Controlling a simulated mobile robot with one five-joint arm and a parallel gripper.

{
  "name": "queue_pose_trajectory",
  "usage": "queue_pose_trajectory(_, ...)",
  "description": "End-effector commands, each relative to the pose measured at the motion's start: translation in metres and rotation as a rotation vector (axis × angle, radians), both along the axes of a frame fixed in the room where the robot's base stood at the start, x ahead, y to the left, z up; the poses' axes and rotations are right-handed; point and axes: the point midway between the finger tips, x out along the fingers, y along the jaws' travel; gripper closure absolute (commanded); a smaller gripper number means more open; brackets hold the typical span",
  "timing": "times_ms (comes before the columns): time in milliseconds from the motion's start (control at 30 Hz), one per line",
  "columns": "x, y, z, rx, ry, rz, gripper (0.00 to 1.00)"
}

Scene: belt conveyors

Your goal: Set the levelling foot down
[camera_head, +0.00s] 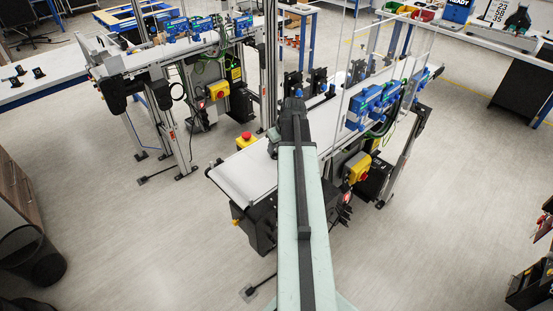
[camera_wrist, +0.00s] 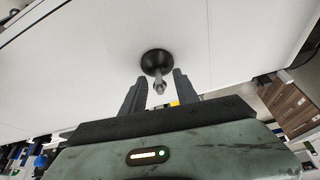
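The levelling foot (camera_wrist: 157,62) shows in the wrist view as a round black base with a metal stem. Its base appears to rest on the white belt surface (camera_wrist: 235,35). My gripper (camera_wrist: 159,80) is open, with one dark finger on each side of the stem and a visible gap on both sides. In the head view my arm reaches out over the near conveyor (camera_head: 245,175). The arm hides the gripper's fingertips and the foot there.
Blue devices (camera_head: 375,103) and clear upright panels line the right side of the near conveyor. A yellow box with a red button (camera_head: 357,168) hangs below it. A second conveyor (camera_head: 145,60) stands to the left. The belt's near left end is clear.

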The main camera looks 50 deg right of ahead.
Motion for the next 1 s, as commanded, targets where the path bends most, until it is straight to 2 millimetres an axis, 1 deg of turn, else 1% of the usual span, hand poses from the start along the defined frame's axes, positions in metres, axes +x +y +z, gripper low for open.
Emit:
queue_pose_trajectory(100,0.000,0.000,0.002,0.000,0.000,0.000,0.63)
queue_pose_trajectory(167,0.000,0.000,0.002,0.000,0.000,0.000,0.80)
queue_pose_trajectory(200,0.000,0.000,0.002,0.000,0.000,0.000,0.91)
queue_pose_trajectory(233,-0.001,0.000,0.002,0.000,0.000,0.000,1.00)
queue_pose_trajectory(667,-0.001,0.000,0.004,0.000,0.000,0.000,1.00)
queue_pose_trajectory(767,0.000,0.000,0.008,0.000,0.000,0.000,1.00)
queue_pose_trajectory(1000,0.000,0.001,0.026,0.000,0.000,0.002,1.00)
